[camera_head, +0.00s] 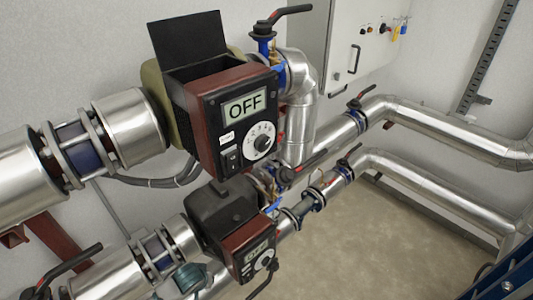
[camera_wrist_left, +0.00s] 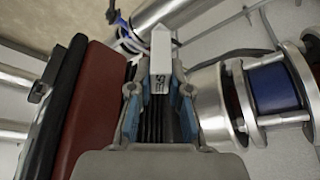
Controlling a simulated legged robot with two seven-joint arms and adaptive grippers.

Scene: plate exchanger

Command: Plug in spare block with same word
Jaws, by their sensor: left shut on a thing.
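In the wrist view my left gripper (camera_wrist_left: 160,95) is shut on a slim white block (camera_wrist_left: 161,50) with a tapered end. Dark lettering runs along the block, turned sideways and too small to read surely. A red and black housing (camera_wrist_left: 80,110) stands close on the gripper's left. A lower control box (camera_head: 245,240) has a tilted display (camera_head: 257,250) that I cannot read surely. Neither gripper shows in the head view.
Silver pipes (camera_head: 445,128) run along the wall, with flanges and valve handles (camera_head: 290,10) around both boxes. In the wrist view a blue flanged joint (camera_wrist_left: 272,88) lies to the right. A white cabinet (camera_head: 365,45) hangs at the back. Floor (camera_head: 360,240) shows at lower right.

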